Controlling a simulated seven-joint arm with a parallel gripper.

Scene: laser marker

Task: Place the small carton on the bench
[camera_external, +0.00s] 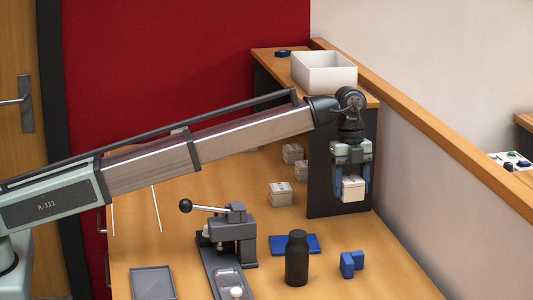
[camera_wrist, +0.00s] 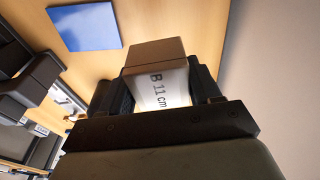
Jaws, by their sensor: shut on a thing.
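My gripper (camera_external: 352,182) is shut on a small white carton (camera_external: 353,190), with a blue finger on either side of it. In the wrist view the carton (camera_wrist: 162,78) sits between the black fingers (camera_wrist: 162,95), and one face reads "B 11 cm". The carton is roughly upright in the external view, in front of a dark upright panel. It appears to be raised above the wooden bench (camera_external: 180,245); the exact gap is hard to judge. The bench also fills the background of the wrist view (camera_wrist: 165,20).
Several similar cartons (camera_external: 280,194) stand left of my gripper. A lever press (camera_external: 232,235), blue pad (camera_external: 294,244), black bottle (camera_external: 297,258), blue blocks (camera_external: 351,263) and grey tray (camera_external: 153,283) are nearer the front. A white bin (camera_external: 323,73) stands on the raised shelf behind. A wall borders the right.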

